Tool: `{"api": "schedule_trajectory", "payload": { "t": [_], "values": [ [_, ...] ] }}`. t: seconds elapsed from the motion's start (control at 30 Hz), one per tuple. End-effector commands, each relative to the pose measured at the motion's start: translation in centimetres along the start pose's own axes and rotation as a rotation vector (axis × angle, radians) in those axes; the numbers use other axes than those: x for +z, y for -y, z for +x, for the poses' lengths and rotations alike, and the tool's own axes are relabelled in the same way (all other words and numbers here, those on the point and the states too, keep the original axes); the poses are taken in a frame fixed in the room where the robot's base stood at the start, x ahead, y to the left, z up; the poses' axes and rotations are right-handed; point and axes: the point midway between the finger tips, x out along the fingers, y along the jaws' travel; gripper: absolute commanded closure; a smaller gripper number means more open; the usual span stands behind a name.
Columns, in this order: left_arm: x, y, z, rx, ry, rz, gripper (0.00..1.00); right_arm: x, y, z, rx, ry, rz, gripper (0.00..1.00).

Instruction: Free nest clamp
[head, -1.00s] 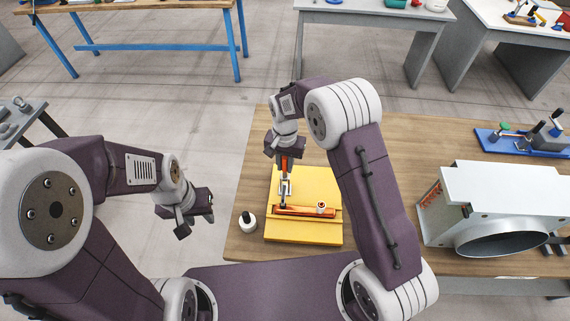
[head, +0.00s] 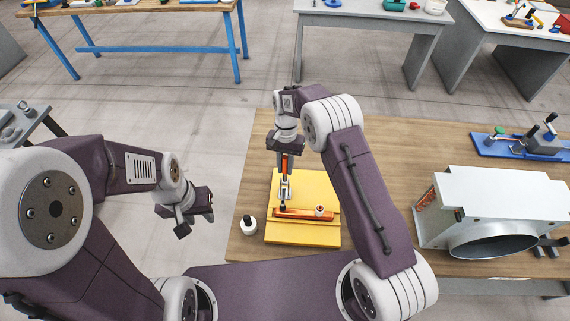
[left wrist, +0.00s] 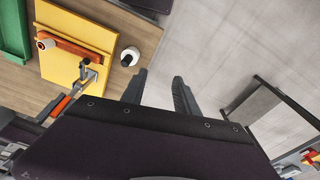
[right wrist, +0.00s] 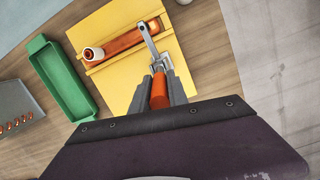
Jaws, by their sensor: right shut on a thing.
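A yellow board (head: 310,185) lies on the wooden table and carries an orange nest bar (head: 295,213) with a white-and-red round piece (head: 320,210) at its right end. A metal toggle clamp (head: 286,190) stands on the board. In the right wrist view its metal arm (right wrist: 148,38) reaches over the orange bar; whether it presses cannot be told. My right gripper (head: 286,156) is shut on the clamp's orange handle (right wrist: 160,92), which stands upright in the head view. My left gripper (head: 183,226) is open and empty, left of the table; its fingers (left wrist: 158,88) are apart.
A white knob with a black top (head: 248,225) stands left of the board. A green tray (right wrist: 62,80) lies beside the board. A large white housing with a round opening (head: 495,205) and a blue fixture (head: 500,147) occupy the table's right side.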

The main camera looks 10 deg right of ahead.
Motion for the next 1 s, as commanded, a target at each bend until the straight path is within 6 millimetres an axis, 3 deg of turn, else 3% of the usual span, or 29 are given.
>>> {"api": "schedule_trajectory", "payload": {
  "t": [0.3,0.83,0.87,1.0],
  "values": [
    [0.1,0.0,1.1,0.000,0.001,0.000,0.64,-1.5,0.4,0.4,0.022,0.131,0.000,1.00],
    [0.2,0.0,1.5,0.000,0.000,0.000,0.64,-1.4,0.3,0.0,0.031,0.175,-0.004,1.00],
    [0.2,0.0,1.5,0.000,0.000,0.000,0.66,-1.4,0.3,0.0,0.031,0.175,-0.004,1.00],
    [0.0,0.0,1.5,0.000,-0.005,0.075,1.00,-1.4,0.3,0.0,0.031,0.174,-0.004,1.00]
  ]
}}
